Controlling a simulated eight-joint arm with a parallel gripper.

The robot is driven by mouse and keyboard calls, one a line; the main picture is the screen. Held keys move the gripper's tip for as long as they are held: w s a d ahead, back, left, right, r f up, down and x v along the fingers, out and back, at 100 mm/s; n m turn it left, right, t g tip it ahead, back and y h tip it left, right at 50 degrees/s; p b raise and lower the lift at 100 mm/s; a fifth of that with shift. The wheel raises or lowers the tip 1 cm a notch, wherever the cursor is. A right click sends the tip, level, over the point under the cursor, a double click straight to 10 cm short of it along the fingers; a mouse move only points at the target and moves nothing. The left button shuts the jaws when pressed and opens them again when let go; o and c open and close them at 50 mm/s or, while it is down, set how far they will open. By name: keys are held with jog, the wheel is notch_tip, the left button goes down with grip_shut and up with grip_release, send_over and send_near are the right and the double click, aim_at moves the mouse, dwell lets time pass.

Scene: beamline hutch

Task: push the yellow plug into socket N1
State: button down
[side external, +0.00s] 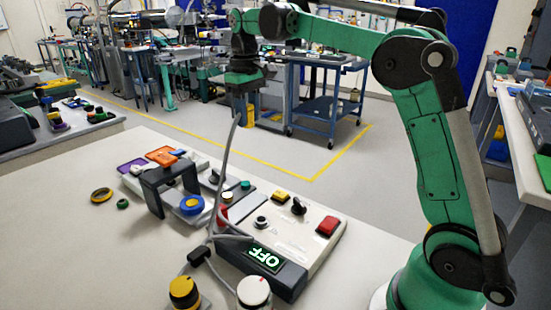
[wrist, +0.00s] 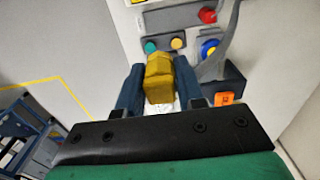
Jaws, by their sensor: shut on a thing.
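My gripper (wrist: 159,92) is shut on the yellow plug (wrist: 158,72), which sits between its two blue fingers in the wrist view. In the side view my gripper (side external: 241,97) is high above the bench, clear of the panel. A grey cable (side external: 226,150) hangs from near the gripper down to the bench. In the wrist view a light panel with coloured round fittings (wrist: 176,43) lies beyond the plug. The plug is apart from the panel. Socket labels are too small to read, so I cannot tell which is N1.
A dark bridge-shaped bracket (side external: 168,180) rises beside a blue ring (side external: 192,204). The bench's left front is clear.

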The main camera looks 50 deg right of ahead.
send_near(261, 219)
jog(key=shift+s+f, duration=0.1)
jog(key=shift+f, duration=2.75)
jog(key=shift+f, duration=0.55)
jog(key=shift+c, duration=2.4)
grip_release()
